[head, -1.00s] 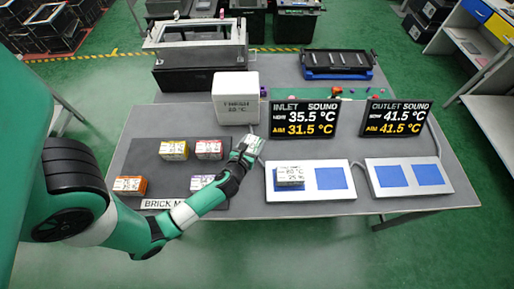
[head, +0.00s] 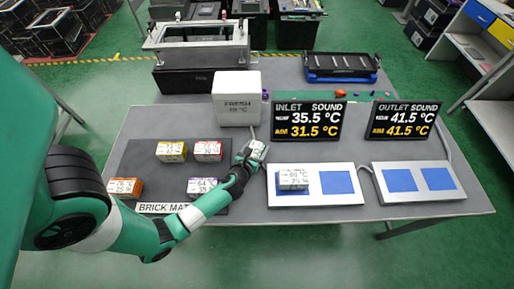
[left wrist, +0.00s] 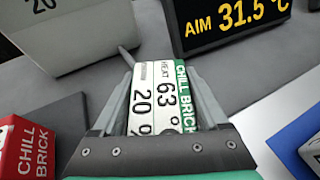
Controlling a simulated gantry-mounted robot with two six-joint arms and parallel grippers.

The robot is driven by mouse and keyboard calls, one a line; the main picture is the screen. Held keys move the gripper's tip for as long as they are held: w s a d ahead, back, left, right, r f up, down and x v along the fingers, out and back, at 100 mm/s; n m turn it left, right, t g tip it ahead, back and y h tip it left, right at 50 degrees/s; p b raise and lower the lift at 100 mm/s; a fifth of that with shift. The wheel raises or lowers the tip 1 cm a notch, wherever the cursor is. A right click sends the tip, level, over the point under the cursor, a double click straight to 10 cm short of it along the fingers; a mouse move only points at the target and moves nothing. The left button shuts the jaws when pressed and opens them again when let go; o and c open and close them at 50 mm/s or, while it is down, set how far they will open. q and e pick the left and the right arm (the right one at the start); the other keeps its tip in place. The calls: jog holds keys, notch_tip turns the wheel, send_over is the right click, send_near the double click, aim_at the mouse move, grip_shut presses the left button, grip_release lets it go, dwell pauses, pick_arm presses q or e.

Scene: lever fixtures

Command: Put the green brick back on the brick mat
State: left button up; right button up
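The green brick (head: 255,150) has a white label and a green strip reading "CHILL BRICK". In the left wrist view the brick (left wrist: 160,98) sits between both fingers, its label showing "63°" and "20%". My left gripper (head: 247,158) is shut on it, just right of the brick mat's right edge and in front of the white box. Whether the brick touches the table is unclear. The dark brick mat (head: 165,180) lies at the left of the table and carries a yellow brick (head: 172,152), a red brick (head: 208,151), an orange brick (head: 125,188) and a purple brick (head: 202,187). My right gripper is not in view.
A white box (head: 236,98) stands behind the gripper. The inlet display (head: 307,121) and outlet display (head: 402,120) stand to the right. A white-labelled brick (head: 293,180) sits on the left pad of the inlet plate (head: 326,200). The mat's middle is bare.

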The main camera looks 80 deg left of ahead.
pick_arm(q)
jog(key=shift+o, duration=1.4)
jog(key=shift+r, duration=0.1)
jog(key=shift+r, duration=0.2)
jog(key=p+v, duration=0.2)
jog(key=v, duration=1)
jog(key=shift+f+p, duration=0.1)
jog(key=shift+p, duration=0.25)
